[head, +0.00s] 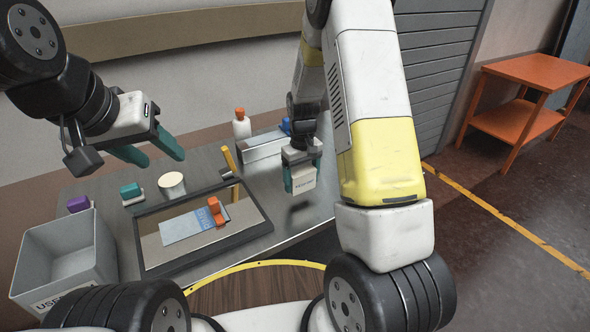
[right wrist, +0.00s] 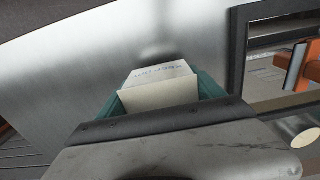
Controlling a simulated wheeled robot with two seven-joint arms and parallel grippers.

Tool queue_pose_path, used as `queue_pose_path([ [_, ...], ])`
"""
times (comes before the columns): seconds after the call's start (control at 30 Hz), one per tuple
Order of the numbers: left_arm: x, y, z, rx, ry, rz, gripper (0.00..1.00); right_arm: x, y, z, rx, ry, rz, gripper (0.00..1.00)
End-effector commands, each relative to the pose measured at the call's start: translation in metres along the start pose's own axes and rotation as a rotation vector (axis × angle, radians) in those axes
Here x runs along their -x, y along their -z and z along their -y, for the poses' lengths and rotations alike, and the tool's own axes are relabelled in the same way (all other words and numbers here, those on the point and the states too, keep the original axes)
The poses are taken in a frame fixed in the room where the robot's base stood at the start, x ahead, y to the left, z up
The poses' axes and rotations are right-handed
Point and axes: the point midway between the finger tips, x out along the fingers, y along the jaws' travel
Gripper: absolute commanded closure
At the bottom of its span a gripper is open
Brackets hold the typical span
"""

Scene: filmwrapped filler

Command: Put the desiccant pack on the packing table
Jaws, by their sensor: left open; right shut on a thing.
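The desiccant pack (head: 304,183) is a small white block with dark print. My right gripper (head: 302,190) is shut on it and holds it above the right part of a grey metal-topped table (head: 322,208), with a shadow below. In the right wrist view the pack (right wrist: 160,92) sits between the teal fingers of the gripper (right wrist: 160,88); print shows on its far face. My left gripper (head: 163,160) is open and empty, above the left part of the same table. The pictures do not label which table is the packing table.
A grey bin (head: 60,260) stands left. An orange two-shelf table (head: 540,70) stands far right.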

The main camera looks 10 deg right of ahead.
Motion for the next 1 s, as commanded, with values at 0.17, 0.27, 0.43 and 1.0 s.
queue_pose_path([
  [0.17,0.0,0.0,0.0,0.0,0.0,0.0,0.51,-0.001,0.004,-0.011,-0.002,-0.001,-0.002,0.73],
  [0.27,0.0,0.0,0.0,0.0,0.0,0.0,0.51,-0.009,0.006,-0.017,0.0,0.001,0.003,0.73],
  [0.43,0.0,0.0,0.0,0.0,0.0,0.0,0.51,-0.035,0.006,-0.017,0.0,0.0,0.002,0.73],
  [1.0,0.0,0.0,0.0,0.0,0.0,0.0,0.51,-0.039,0.006,-0.016,0.0,0.0,0.0,0.01],
])
